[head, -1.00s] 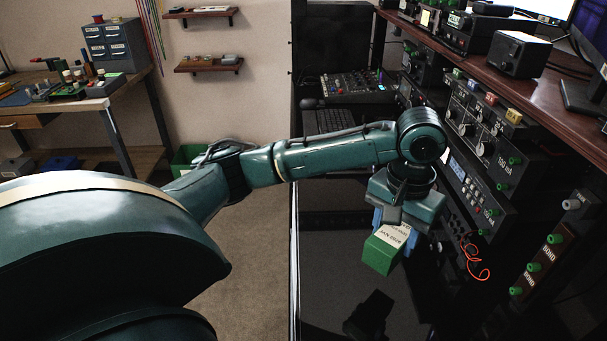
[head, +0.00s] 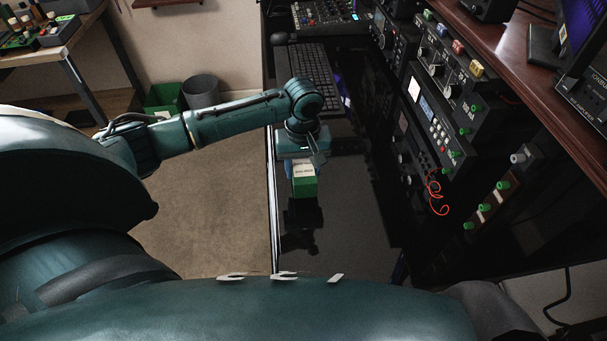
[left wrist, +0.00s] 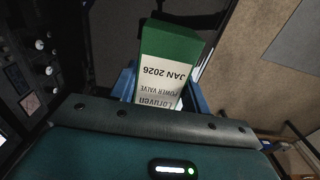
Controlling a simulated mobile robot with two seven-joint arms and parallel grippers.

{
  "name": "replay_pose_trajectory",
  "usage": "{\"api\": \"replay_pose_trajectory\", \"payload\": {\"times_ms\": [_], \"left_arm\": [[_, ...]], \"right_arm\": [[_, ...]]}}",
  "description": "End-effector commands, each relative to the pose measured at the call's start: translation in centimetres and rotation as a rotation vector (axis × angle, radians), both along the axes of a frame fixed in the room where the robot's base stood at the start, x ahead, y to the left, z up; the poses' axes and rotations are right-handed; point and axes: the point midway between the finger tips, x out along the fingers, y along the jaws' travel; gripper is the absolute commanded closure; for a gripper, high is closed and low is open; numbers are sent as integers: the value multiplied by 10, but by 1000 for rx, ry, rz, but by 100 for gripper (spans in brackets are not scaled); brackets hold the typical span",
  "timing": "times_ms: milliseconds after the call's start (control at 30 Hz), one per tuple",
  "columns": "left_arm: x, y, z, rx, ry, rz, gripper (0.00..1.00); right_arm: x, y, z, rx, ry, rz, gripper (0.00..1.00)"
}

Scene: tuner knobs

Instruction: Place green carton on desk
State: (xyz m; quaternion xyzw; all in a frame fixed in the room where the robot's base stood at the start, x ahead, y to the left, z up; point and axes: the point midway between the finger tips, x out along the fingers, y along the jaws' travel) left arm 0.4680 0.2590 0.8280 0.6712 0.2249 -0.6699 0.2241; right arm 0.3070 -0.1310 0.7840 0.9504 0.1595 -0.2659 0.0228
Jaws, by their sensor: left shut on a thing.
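The green carton (head: 305,187), with a white printed label, is held at the tip of my left gripper (head: 303,166). In the left wrist view the carton (left wrist: 178,45) sits between the blue fingers of my left gripper (left wrist: 165,88), and its label reads "JAN 2026". The carton is over the dark glossy desk (head: 345,225), near the desk's left edge. A dark reflection shows below it, and I cannot tell whether the carton touches the surface. My right gripper is not in view.
A keyboard (head: 307,72) lies behind my left arm, with a mixer (head: 325,14) beyond it. Radio panels with knobs (head: 440,100) line the right side, and an orange wire (head: 437,195) hangs there. The desk's front part is clear. A bin (head: 201,91) stands on the floor.

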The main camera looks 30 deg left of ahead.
Motion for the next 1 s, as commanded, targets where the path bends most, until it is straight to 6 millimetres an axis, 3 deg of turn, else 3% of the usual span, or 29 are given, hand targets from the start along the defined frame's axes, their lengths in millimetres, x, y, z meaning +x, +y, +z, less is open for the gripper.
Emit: {"api": "replay_pose_trajectory", "payload": {"times_ms": [200, 567, 600, 833, 1000], "left_arm": [[0, 0, -29, 1, 1, 0, 79], [0, 0, -33, 0, 1, 0, 79], [0, 0, -33, 0, 1, -1, 50], [0, 0, -32, 1, 1, -1, 31], [0, 0, -32, 0, 0, -1, 31]], "right_arm": [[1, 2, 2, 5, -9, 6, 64], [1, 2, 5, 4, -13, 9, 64], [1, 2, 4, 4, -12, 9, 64], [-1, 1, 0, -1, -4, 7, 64], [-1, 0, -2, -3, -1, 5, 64]]}}
